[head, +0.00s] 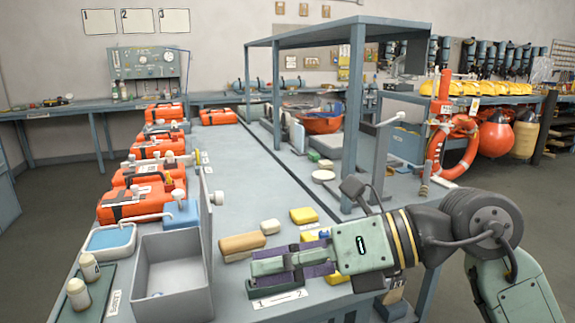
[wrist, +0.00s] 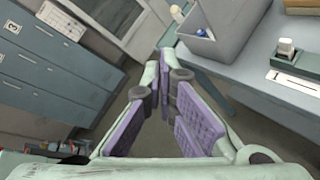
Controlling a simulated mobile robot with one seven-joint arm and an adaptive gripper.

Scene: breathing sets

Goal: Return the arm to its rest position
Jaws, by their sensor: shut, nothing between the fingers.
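My gripper (head: 258,270) is at the front of the workbench (head: 240,206) in the head view, pointing left, with my arm reaching in from the right. Its green fingers with purple pads are shut and empty. In the wrist view the fingertips (wrist: 168,68) meet near the middle, with no object between them.
Orange cases (head: 135,203) line the bench's left side. Drawers (wrist: 50,75) show in the wrist view.

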